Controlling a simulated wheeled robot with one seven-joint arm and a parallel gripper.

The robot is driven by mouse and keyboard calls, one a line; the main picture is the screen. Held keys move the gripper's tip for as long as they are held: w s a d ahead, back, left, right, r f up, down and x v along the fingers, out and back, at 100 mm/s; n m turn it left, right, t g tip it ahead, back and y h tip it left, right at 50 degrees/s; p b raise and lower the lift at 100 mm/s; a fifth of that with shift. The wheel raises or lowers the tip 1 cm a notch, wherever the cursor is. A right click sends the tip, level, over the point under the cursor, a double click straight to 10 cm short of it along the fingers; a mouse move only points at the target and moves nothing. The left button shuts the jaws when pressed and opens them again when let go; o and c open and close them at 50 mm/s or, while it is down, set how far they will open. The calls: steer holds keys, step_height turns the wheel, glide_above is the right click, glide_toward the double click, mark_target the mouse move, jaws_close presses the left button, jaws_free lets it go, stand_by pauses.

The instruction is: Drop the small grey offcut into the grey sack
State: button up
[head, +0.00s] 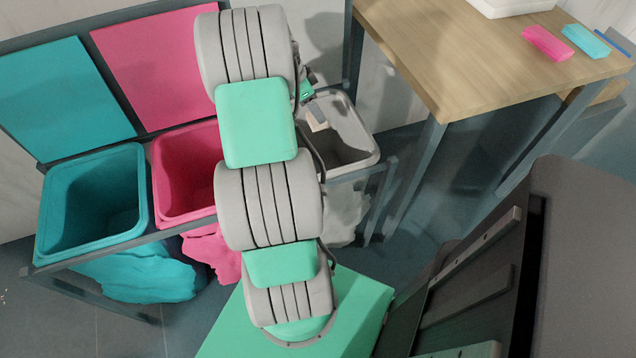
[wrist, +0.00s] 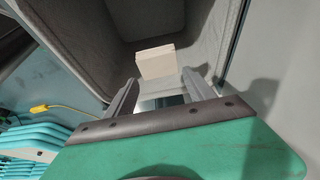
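The grey sack (head: 362,133) is an open-topped bin with a rigid rim, right of the pink one in the head view. Its inner wall (wrist: 210,35) fills the upper wrist view. My gripper (head: 315,112) is over its opening, partly hidden by my arm. In the wrist view the two fingers of my gripper (wrist: 159,77) are apart. The small offcut (wrist: 155,62), a pale grey-beige block, shows just beyond the fingertips, inside the sack's outline. A gap shows on its right side, and I cannot see it resting on anything. It also shows in the head view (head: 317,125).
A teal sack (head: 142,205) and a pink sack (head: 160,165) stand left in the same frame, lids raised. A wooden table (head: 440,60) at the upper right carries a pink block (head: 547,43), a teal block (head: 586,41) and a white tray (head: 510,5).

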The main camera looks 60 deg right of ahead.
steer(key=o, duration=0.3)
steer(key=shift+o, duration=0.2)
steer(key=v, duration=0.8)
steer(key=shift+p, duration=0.3)
